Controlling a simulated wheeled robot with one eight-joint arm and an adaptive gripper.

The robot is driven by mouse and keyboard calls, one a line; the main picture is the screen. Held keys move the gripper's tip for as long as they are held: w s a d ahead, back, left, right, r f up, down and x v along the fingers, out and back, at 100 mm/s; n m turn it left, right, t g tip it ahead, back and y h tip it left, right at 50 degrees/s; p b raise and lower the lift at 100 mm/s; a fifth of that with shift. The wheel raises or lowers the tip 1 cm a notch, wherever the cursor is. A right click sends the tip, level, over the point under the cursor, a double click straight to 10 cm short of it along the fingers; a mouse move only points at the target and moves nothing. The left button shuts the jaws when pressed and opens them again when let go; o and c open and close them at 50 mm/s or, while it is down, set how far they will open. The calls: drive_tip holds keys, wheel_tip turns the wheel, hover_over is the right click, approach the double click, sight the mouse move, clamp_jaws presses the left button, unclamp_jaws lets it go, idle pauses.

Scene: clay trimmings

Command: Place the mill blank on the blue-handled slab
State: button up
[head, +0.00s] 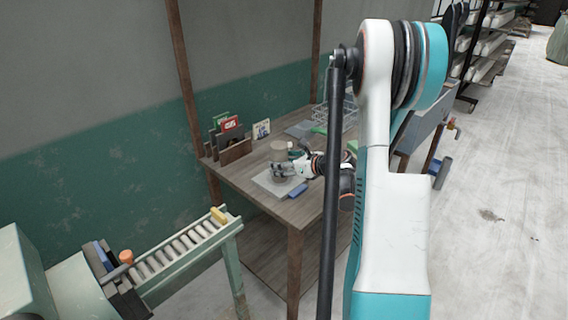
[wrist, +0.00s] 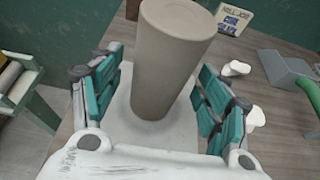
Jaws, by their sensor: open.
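The mill blank, a plain grey-brown cylinder (head: 278,150), stands upright on the pale slab (head: 266,181) with the blue handle (head: 298,190) at the table's front. In the wrist view the blank (wrist: 165,60) rises between my fingers, its base over the pale slab (wrist: 122,112). It looks seated there, though its base is partly hidden in the head view. My gripper (head: 281,169) is open around the blank, with a gap on each side in the wrist view (wrist: 160,97).
A slab with a green handle (head: 318,130) lies farther back, near a wire rack (head: 346,116). A box of books or cards (head: 234,150) and a small sign (head: 261,129) stand at the back left. White pieces (wrist: 236,68) lie right of my gripper. A roller conveyor (head: 178,258) is at the left.

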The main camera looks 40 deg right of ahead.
drive_tip(key=a+p+v, duration=0.1)
drive_tip(key=p+v, duration=0.2)
drive_tip(key=v, duration=0.9)
drive_tip(key=shift+d+p, duration=0.3)
drive_tip(key=shift+d, duration=0.15)
drive_tip(key=shift+a, duration=0.1)
